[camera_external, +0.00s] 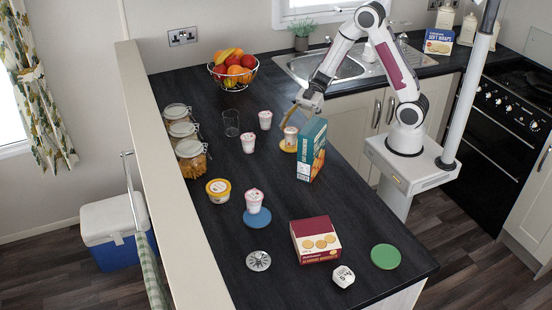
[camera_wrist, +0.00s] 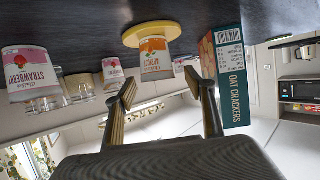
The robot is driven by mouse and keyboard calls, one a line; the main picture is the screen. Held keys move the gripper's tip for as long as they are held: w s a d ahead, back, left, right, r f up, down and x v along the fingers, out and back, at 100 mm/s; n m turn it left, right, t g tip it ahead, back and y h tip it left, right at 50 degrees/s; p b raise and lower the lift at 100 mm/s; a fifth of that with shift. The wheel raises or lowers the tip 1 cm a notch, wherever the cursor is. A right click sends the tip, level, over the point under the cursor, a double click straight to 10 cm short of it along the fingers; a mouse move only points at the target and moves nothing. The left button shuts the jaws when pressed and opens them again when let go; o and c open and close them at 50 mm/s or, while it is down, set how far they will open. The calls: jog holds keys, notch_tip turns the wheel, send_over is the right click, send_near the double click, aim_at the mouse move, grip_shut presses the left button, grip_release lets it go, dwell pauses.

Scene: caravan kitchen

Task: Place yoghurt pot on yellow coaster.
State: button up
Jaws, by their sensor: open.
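In the external view a yoghurt pot (camera_external: 290,136) stands on the yellow coaster (camera_external: 282,148). The wrist view is upside down and shows this pot (camera_wrist: 156,60), with an orange label, on the yellow coaster (camera_wrist: 150,33). My gripper (camera_external: 289,118) is just above and beside this pot in the external view. In the wrist view its two fingers (camera_wrist: 167,92) are apart, with the pot beyond the gap and nothing between them. Another yoghurt pot (camera_external: 254,200) stands on a blue coaster (camera_external: 257,219). More pots (camera_external: 265,120) stand on the counter, including a strawberry one (camera_wrist: 28,69).
A cracker box (camera_external: 311,152) stands upright close to the right of the yellow coaster. A glass (camera_external: 231,123), jars (camera_external: 190,158) and a yellow tub (camera_external: 218,190) are to the left. A red box (camera_external: 315,240) and green coaster (camera_external: 385,256) lie nearer the front.

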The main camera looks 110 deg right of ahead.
jog(key=v, duration=0.9)
jog(key=shift+s+d+r, duration=0.1)
jog(key=shift+s, duration=0.1)
jog(key=shift+w, duration=0.1)
dwell(0.4)
jog(key=w+d+r+m+t+h, duration=0.1)
jog(key=w+d+r+h, duration=0.2)
jog(key=w+r+h, duration=0.5)
notch_tip(320, 180, up, 6)
jog(key=a+m+h, duration=0.2)
jog(key=m+h, duration=0.2)
jog(key=h, duration=0.1)
jog(key=s+a+f+m+g+y, duration=0.1)
jog(key=s+a+f+g+y, duration=0.1)
jog(key=s+a, duration=0.9)
jog(key=s+a+f+m+g+y, duration=0.1)
jog(key=s+a+f+g+y, duration=0.2)
jog(key=s+a, duration=0.8)
jog(key=shift+a+g, duration=0.3)
jog(key=shift+g, duration=0.4)
